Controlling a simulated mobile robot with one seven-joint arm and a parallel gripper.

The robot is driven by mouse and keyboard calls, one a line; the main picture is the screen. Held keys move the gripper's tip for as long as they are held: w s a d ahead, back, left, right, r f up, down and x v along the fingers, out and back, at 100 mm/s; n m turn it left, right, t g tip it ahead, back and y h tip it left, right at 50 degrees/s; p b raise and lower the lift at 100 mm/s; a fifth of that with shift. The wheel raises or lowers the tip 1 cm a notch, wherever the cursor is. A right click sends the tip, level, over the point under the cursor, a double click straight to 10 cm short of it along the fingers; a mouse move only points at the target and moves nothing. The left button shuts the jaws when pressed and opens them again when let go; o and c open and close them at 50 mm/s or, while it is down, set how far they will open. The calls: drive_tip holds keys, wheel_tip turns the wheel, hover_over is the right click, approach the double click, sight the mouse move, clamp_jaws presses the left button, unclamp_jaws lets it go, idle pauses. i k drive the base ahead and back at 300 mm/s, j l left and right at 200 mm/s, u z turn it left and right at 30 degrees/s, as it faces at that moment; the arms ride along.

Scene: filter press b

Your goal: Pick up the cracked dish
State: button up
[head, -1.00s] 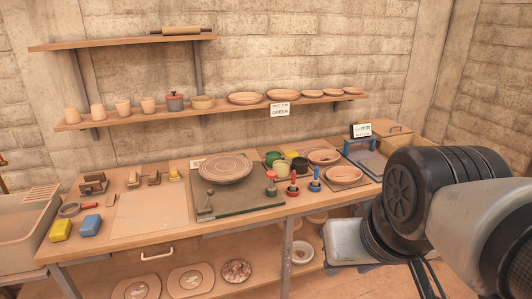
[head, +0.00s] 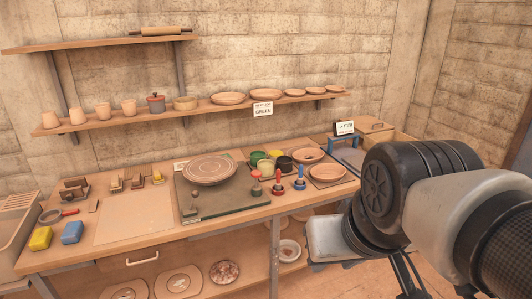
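Two shallow clay dishes sit at the right of the workbench: a rear dish (head: 309,155) and a front dish (head: 327,172), each on a flat board. A wide ringed plate (head: 210,170) lies on the dark green mat at the middle. More shallow dishes stand on the lower wall shelf, among them a large one (head: 228,98) and a second one (head: 265,95). No crack can be made out on any dish at this size. My arm fills the right side, in front of the bench's right end. My gripper is out of view.
The workbench (head: 135,218) runs along the wall. Small jars (head: 284,163) and red- and blue-handled tools (head: 300,178) stand close left of the dishes. A blue-framed device (head: 345,150) and a sign (head: 344,128) stand behind right. A grey tray (head: 326,238) sits below.

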sight(324, 173)
drive_tip(key=u, duration=0.3)
drive_tip(key=i+l+u, duration=0.4)
drive_tip(key=l, duration=0.25)
drive_tip(key=l+u, duration=0.2)
drive_tip(key=l, duration=0.15)
drive_tip(key=i+l, duration=0.1)
drive_tip(key=l, duration=0.25)
drive_tip(key=i+l+u, duration=0.15)
drive_tip(key=l, duration=0.6)
drive_tip(key=i+l, duration=0.1)
drive_tip(key=l, duration=0.3)
drive_tip(key=i+l, duration=0.1)
drive_tip(key=l, duration=0.3)
drive_tip(key=i+l, duration=0.1)
drive_tip(key=l, duration=0.35)
drive_tip(key=i+l+u, duration=0.1)
drive_tip(key=l, duration=0.3)
drive_tip(key=i+l, duration=0.1)
drive_tip(key=l, duration=0.3)
